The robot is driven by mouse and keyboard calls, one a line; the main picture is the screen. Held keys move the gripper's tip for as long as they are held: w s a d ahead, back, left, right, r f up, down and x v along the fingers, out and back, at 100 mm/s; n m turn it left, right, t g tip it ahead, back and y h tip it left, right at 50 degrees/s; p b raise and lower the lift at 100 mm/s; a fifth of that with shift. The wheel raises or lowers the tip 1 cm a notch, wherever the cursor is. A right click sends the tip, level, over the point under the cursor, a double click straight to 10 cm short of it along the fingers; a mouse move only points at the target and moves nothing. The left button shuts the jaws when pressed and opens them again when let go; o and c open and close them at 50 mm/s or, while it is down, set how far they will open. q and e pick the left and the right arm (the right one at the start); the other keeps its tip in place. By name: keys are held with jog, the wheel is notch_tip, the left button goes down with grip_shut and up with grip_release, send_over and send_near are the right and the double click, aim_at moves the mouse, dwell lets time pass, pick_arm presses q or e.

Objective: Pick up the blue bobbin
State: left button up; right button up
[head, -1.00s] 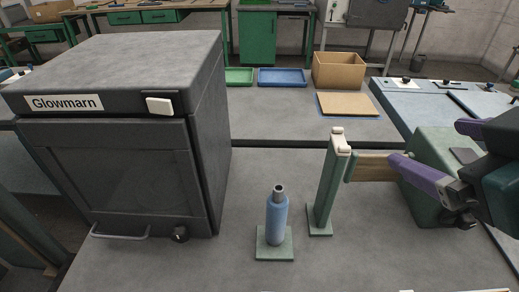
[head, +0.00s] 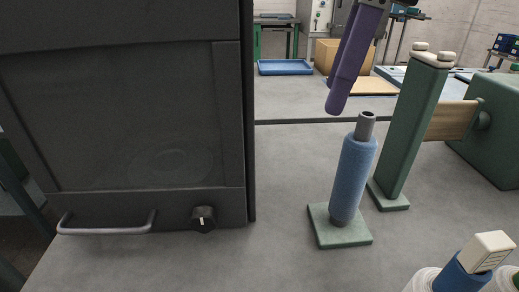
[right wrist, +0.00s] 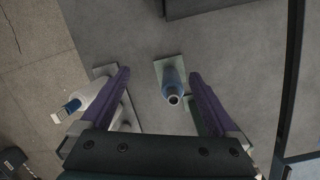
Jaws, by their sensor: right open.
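The blue bobbin (head: 354,180) stands upright on a green square base (head: 340,238) on the grey table, its grey tube end showing on top. In the right wrist view the bobbin (right wrist: 173,86) is seen from above, in the gap between my fingers and nearer the right-hand one. My right gripper (head: 344,85) shows as a purple finger above and slightly left of the bobbin's top in the head view. In the right wrist view my right gripper (right wrist: 159,74) is open and empty. My left gripper is not in view.
A dark cabinet (head: 125,120) with a handle and knob fills the left. A green post (head: 412,130) stands close right of the bobbin, with a wooden piece (head: 450,120) and green housing (head: 497,130) behind. White-and-blue items (head: 470,275) lie at lower right. A blue tray (head: 285,67) is farther back.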

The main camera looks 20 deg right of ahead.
jog(key=h, duration=0.2)
send_over(362, 138)
jog(key=w, duration=0.1)
jog(key=shift+w+f+m+b, duration=0.1)
jog(key=shift+m+b, duration=0.2)
jog(key=f, duration=0.3)
jog(key=shift+d+f+g, duration=0.15)
jog(key=shift+d+g, duration=0.15)
jog(key=f, duration=0.6)
jog(key=shift+s, duration=0.2)
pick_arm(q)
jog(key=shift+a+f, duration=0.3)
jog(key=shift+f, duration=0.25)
pick_arm(e)
jog(key=c, duration=1.3)
jog(key=shift+r, duration=0.1)
